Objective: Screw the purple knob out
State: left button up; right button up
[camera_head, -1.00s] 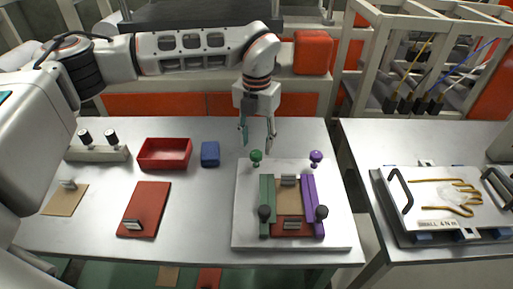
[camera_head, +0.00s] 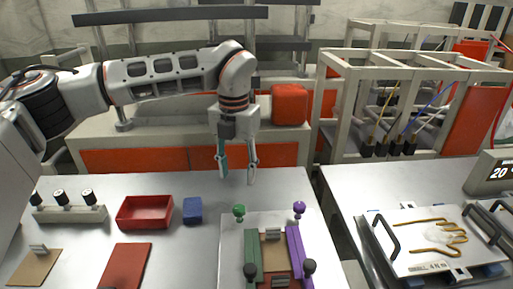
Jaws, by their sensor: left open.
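The purple knob (camera_head: 299,208) stands upright at the back right of a white plate (camera_head: 232,270), behind the purple bar (camera_head: 296,252). A green knob (camera_head: 238,211) stands at the back left of the same plate, behind the green bar (camera_head: 252,258). My left gripper (camera_head: 237,180) hangs pointing down above the table, behind the plate and up and left of the purple knob. Its fingers are apart with nothing between them. It touches neither knob. My right gripper is not in view.
A red tray (camera_head: 122,226), a blue block (camera_head: 193,210) and a grey holder with several black knobs (camera_head: 60,214) stand left of the plate. Black knobs (camera_head: 309,267) sit at the front of the bars. A glove plate with black handles (camera_head: 405,255) lies on the right table.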

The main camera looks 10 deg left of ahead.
aim_at(299, 207)
jog(key=k, duration=1)
